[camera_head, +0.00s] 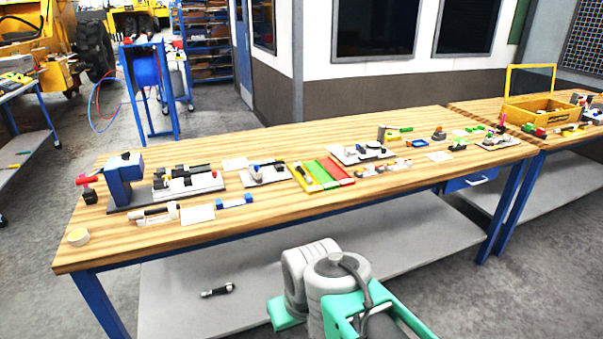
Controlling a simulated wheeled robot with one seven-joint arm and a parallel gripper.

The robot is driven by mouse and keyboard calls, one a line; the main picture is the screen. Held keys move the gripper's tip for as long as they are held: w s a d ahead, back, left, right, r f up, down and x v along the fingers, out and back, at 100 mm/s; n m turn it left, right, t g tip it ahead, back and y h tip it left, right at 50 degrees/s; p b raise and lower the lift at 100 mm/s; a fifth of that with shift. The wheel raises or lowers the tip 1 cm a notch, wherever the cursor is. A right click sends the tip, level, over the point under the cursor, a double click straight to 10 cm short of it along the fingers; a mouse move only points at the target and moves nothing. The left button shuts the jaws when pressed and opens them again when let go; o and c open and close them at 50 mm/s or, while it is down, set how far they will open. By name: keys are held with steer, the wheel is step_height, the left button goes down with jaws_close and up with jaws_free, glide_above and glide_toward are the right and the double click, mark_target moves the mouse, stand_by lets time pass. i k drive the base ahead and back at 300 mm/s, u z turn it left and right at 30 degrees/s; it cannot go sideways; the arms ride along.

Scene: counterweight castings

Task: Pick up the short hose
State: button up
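A short dark cylindrical piece with lighter ends (217,290) lies on its side on the grey lower shelf (180,310) under the near workbench. It looks like the short hose, but it is too small to be sure. Nothing touches it besides the shelf. Grey and teal links of my own arm show at the bottom centre, to the right of this piece and apart from it in the picture. The fingers of my gripper do not show.
The wooden workbench (250,222) stands above the shelf, with a blue vise (122,182), several fixtures and red, green and yellow strips (322,173) on it. Blue legs (100,304) bound the shelf. A yellow toolbox (543,108) sits on the right bench.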

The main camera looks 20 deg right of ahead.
mark_target(296, 166)
steer(key=u, duration=4.4)
steer(key=k, duration=2.1)
steer(key=z, duration=1.2)
